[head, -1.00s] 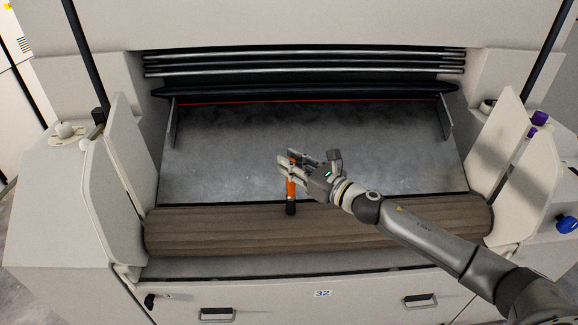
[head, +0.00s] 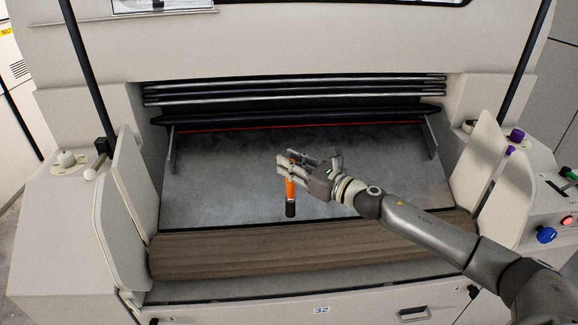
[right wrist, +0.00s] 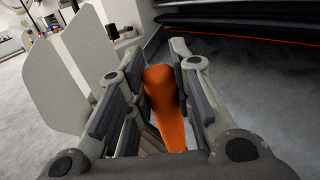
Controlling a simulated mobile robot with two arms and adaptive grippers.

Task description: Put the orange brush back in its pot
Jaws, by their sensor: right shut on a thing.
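The orange brush (head: 290,189) hangs nearly upright in my right gripper (head: 285,163), its dark end down, in front of the machine's grey sloping plate. In the right wrist view the brush's orange handle (right wrist: 167,105) stands between the fingers of my right gripper (right wrist: 148,62), which are shut on it. Its dark end is hidden there. A small dark-rimmed round holder (head: 467,126) sits on the right ledge; I cannot tell whether it is the brush's pot. My left gripper is in neither view now.
A brown ribbed roll (head: 300,249) lies across the machine's front below the brush. Pale side guards stand left (head: 124,215) and right (head: 480,160). A purple-topped thing (head: 516,136) and a blue knob (head: 546,234) are at the right. A white ball (head: 66,158) sits on the left ledge.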

